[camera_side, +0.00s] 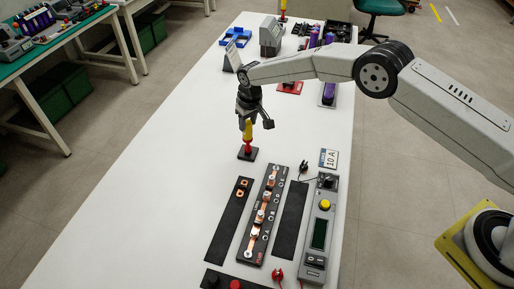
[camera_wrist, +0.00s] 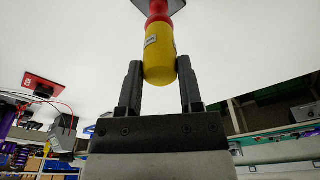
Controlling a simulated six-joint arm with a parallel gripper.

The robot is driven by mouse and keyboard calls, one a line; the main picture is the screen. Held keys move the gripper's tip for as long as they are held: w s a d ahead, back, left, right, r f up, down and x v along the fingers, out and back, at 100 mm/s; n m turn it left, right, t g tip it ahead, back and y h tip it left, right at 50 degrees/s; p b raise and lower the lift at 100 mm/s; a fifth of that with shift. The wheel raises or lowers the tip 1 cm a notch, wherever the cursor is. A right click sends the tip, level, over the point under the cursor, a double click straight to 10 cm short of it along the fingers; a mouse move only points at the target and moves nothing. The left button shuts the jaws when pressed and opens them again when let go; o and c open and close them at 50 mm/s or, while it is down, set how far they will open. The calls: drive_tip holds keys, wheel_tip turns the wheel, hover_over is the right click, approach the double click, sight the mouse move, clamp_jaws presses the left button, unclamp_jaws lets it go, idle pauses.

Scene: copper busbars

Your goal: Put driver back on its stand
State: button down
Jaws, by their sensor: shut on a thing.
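The driver (camera_side: 247,131) has a yellow body and a red part below it. In the wrist view the yellow driver (camera_wrist: 160,58) sits between the two fingers of my gripper (camera_wrist: 159,76), with its red part toward the top edge. My gripper (camera_side: 246,119) is shut on the upper end of the driver and holds it roughly upright. A small black square stand (camera_side: 243,156) is directly under the driver; a corner of the stand shows in the wrist view (camera_wrist: 143,4). The red part meets or hides the stand's middle, so I cannot tell whether the driver is fully seated.
A black board with copper busbars (camera_side: 262,216) lies in front, between two dark strips (camera_side: 230,222). A grey meter with a yellow knob (camera_side: 319,233) and a "10 A" card (camera_side: 328,158) are at right. A blue tray (camera_side: 236,37) stands far back. The white table is clear left of the stand.

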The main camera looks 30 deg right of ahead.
drive_tip(key=shift+f, duration=0.15)
drive_tip(key=shift+c, duration=0.8)
unclamp_jaws()
drive_tip(key=shift+r, duration=3)
